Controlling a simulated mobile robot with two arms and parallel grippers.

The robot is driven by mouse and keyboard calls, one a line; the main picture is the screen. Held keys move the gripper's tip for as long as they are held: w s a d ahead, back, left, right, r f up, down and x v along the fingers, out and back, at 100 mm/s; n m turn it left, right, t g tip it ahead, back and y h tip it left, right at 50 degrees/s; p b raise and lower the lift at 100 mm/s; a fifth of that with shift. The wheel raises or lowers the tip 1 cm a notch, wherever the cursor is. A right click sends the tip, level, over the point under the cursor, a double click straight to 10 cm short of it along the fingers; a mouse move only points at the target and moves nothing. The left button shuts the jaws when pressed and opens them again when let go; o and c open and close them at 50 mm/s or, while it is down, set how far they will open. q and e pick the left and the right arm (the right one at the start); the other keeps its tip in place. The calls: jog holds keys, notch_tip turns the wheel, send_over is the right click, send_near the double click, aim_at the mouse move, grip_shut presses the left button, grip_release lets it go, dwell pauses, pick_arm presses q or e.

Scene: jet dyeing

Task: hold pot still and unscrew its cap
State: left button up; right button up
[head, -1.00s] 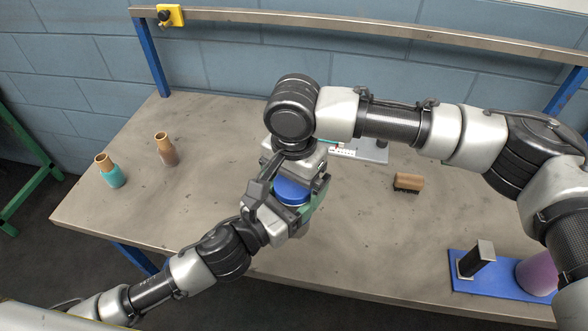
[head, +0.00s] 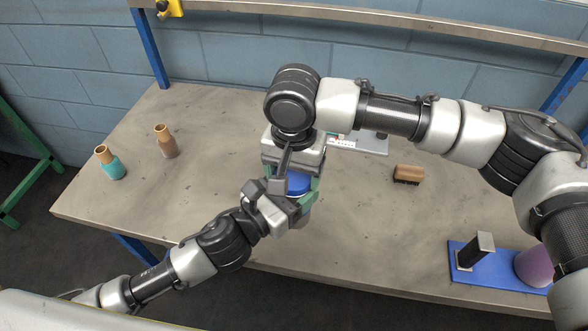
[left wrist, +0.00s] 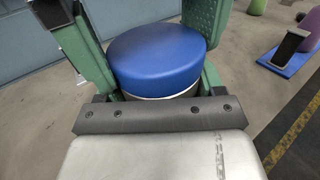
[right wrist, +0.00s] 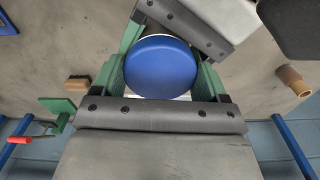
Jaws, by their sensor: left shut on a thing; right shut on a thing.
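The pot (head: 304,221) stands near the table's front middle, mostly hidden by my grippers. Its round blue cap (head: 298,184) is on top. The cap fills the middle of the left wrist view (left wrist: 157,58) and the right wrist view (right wrist: 160,66), with a strip of pale metal body under it. My left gripper (head: 293,205) comes in low from the front left and is shut on the pot body. My right gripper (head: 295,177) points down from above and is shut around the cap, its green fingers on opposite sides. Whether the cap has lifted cannot be told.
A brown brush (head: 408,174) lies right of the pot. A blue base (head: 492,283) with a dark post and purple cone stands at the front right. Two cones, teal-wrapped (head: 112,167) and brown (head: 166,142), stand at the left. The left table surface is otherwise clear.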

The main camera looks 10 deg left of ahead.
jog(key=o, duration=1)
jog(key=shift+r, duration=2.4)
jog(key=shift+c, duration=0.3)
notch_tip(320, 180, up, 3)
jog(key=m, duration=0.3)
jog(key=shift+f, duration=3.95)
